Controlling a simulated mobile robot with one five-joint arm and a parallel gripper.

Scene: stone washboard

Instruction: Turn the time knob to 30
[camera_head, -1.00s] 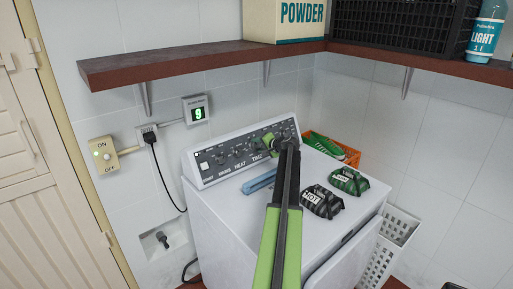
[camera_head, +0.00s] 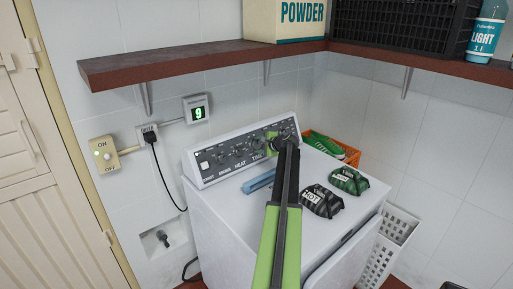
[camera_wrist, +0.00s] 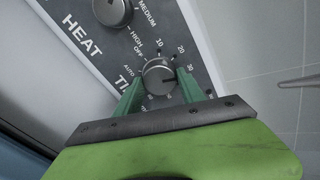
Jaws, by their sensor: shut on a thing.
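The time knob (camera_wrist: 158,75) is a round grey knob on the dryer's dark control panel. In the wrist view its marks read OFF, 10, 20, 30 and AUTO. A dark line on its face points right, roughly toward the 30 side; the exact setting is hard to tell. My gripper (camera_wrist: 158,88) has its green fingers on both sides of the knob and is shut on it. In the head view my gripper (camera_head: 273,143) is at the right part of the panel (camera_head: 222,158), hiding most of the knob.
The white dryer (camera_head: 215,205) carries a blue item (camera_head: 259,181) and two dark bags (camera_head: 321,201) (camera_head: 348,181) on top. The heat knob (camera_wrist: 112,10) is close to my gripper. A brown shelf (camera_head: 200,62) hangs above. An orange basket (camera_head: 350,152) stands behind.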

